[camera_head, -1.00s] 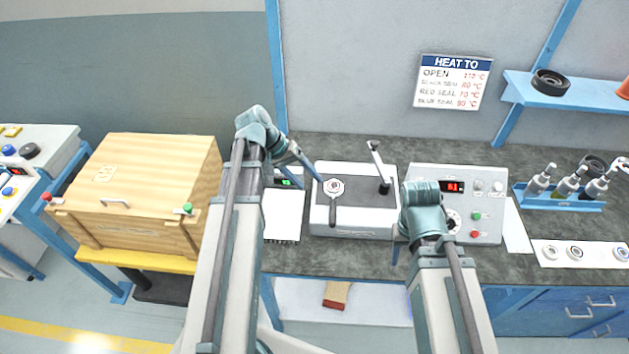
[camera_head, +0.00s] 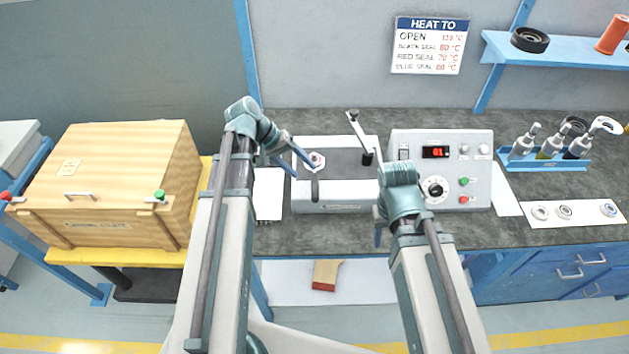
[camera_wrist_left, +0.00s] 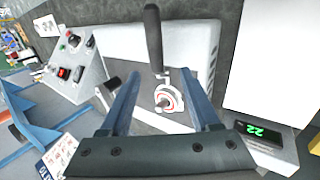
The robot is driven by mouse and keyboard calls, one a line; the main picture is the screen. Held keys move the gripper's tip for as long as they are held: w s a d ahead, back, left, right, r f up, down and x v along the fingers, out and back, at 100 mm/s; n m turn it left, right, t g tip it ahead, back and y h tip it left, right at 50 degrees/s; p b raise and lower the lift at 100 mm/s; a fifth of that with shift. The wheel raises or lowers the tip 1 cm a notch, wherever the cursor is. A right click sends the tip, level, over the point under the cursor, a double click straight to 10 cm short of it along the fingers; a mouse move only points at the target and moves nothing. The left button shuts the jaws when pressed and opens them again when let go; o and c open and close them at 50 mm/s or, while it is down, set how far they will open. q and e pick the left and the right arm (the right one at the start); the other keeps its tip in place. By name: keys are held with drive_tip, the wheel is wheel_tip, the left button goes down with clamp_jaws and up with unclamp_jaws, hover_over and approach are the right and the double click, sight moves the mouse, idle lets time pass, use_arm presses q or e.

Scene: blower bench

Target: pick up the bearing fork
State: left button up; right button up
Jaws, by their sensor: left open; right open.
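The bearing fork (camera_head: 315,186) has a dark handle and a pale ring head. It lies on the dark top of the white heater (camera_head: 340,207), handle towards the front edge. In the left wrist view the fork's ring (camera_wrist_left: 167,98) and black handle (camera_wrist_left: 153,42) show between the two fingers. My left gripper (camera_head: 303,163) is open at the ring's left; its fingers in the wrist view (camera_wrist_left: 161,76) stand apart on either side, with no clear contact. My right gripper (camera_head: 379,235) is open and empty at the control box's front left; its fingers are partly hidden.
A lever (camera_head: 360,137) rises from the heater's right part. The control box (camera_head: 467,150) with a red display stands right of it. A wooden crate (camera_head: 110,180) is at left. Bare bench top lies along the front.

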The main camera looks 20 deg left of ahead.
sight(313, 177)
use_arm(q)
drive_tip(key=b+x, duration=0.4)
drive_tip(key=x, duration=0.1)
drive_tip(key=shift+s+d, duration=0.1)
drive_tip(key=shift+d, duration=0.2)
drive_tip(key=shift+r, duration=0.1)
clamp_jaws()
